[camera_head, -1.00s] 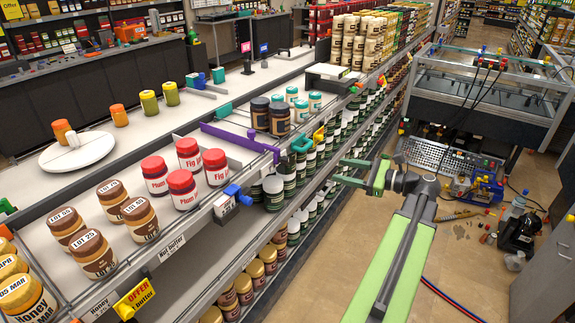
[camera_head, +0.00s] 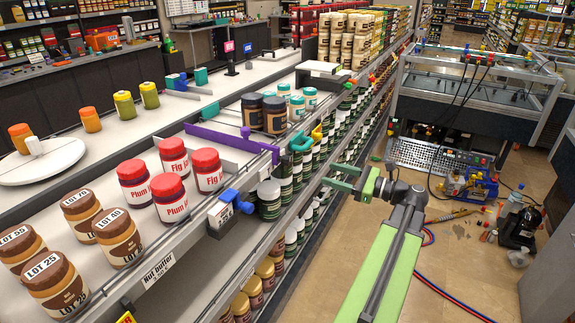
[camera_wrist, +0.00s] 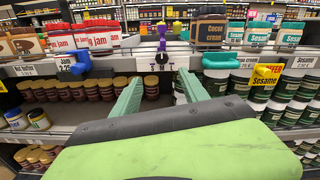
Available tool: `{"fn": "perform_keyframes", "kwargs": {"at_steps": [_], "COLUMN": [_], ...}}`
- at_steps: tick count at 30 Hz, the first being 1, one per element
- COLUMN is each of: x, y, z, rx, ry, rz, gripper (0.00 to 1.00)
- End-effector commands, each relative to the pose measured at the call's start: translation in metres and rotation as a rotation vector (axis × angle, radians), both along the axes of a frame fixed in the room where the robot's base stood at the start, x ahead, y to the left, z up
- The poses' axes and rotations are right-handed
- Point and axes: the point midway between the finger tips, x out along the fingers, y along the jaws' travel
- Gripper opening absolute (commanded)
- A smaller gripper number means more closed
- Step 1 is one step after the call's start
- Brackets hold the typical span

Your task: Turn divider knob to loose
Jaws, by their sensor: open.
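A purple divider (camera_head: 235,138) lies across the shelf between the red-lidded jam jars and the dark cocoa jars. In the wrist view, its purple end (camera_wrist: 162,32) stands near the middle, with a small dark knob (camera_wrist: 165,58) on the shelf's front rail below it. Whether this knob sits tight or loose cannot be told. My gripper (camera_head: 335,177) is open and empty in the aisle, in front of the shelf edge and pointing at it. In the wrist view, the knob shows beyond my green fingers (camera_wrist: 158,82), apart from them and roughly in line with the gap.
A blue clamp (camera_head: 232,199) holds a tag left of the divider; a teal handle (camera_head: 301,142) sits to its right. Jam jars (camera_head: 172,195) and cocoa jars (camera_head: 276,115) flank it. A wheeled bench (camera_head: 465,100) and loose hoses lie right.

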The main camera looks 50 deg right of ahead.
Motion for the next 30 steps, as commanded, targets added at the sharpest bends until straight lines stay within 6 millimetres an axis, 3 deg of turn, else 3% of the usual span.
{"fn": "perform_keyframes", "kwargs": {"at_steps": [18,24,30], "x": [0.128,0.148,0.151], "y": [0.026,0.03,0.031], "z": [0.0,0.0,0.0], "rx": [0.0,0.0,0.0], "ry": [0.001,0.0,0.0], "rz": [-0.016,-0.019,-0.019], "gripper": [0.52,0.52,0.52]}}
